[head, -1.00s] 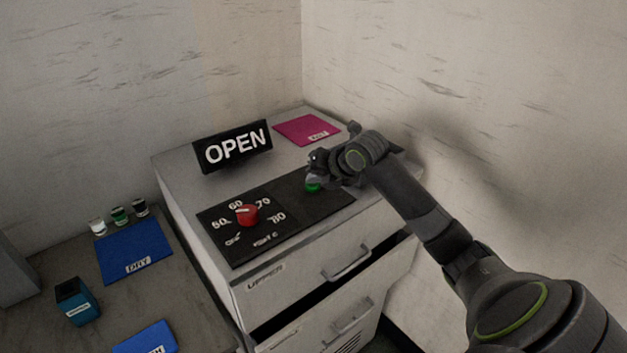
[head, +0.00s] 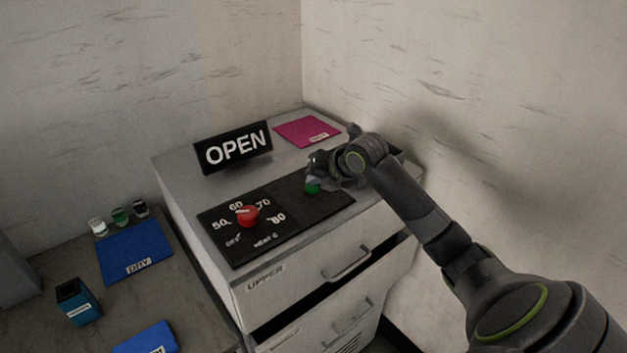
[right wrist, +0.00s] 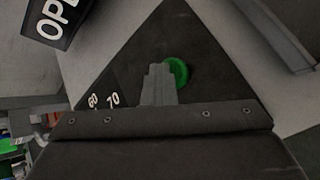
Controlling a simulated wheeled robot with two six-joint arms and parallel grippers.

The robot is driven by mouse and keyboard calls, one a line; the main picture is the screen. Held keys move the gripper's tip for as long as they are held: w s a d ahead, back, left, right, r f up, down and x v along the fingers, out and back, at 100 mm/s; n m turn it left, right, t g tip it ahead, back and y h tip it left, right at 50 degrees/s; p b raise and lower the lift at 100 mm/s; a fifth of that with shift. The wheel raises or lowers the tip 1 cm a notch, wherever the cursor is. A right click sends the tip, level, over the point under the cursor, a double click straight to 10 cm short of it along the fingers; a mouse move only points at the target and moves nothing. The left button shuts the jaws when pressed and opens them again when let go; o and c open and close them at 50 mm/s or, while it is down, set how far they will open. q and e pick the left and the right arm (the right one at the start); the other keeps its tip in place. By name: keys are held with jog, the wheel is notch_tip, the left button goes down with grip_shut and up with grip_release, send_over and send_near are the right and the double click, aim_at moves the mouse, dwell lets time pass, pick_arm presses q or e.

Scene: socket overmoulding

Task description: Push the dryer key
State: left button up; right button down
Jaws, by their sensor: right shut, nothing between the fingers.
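The dryer key is a round green button (head: 313,188) on the right part of the black control panel (head: 285,213) on top of the dryer cabinet. My right gripper (head: 318,173) is shut and empty, with its tips right at the green key from above and behind. In the right wrist view the shut fingers (right wrist: 158,85) overlap the left side of the green key (right wrist: 177,73). I cannot tell whether they touch it or whether the key is pressed in. My left gripper is not in view.
A red dial (head: 247,215) with temperature marks sits on the panel's left part. A lower bench at left holds a blue DRY mat (head: 135,250), a teal box (head: 78,301) and several small jars.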

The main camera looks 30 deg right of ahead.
aim_at(316, 186)
jog(key=shift+w+d+r+p, duration=0.1)
jog(key=shift+d+r+p, duration=0.05)
jog(key=shift+r+p, duration=1)
jog(key=shift+w+d+r+p, duration=0.1)
jog(key=shift+r+p, duration=0.9)
jog(key=shift+r, duration=0.2)
jog(key=shift+s+r, duration=0.1)
jog(key=shift+r, duration=0.2)
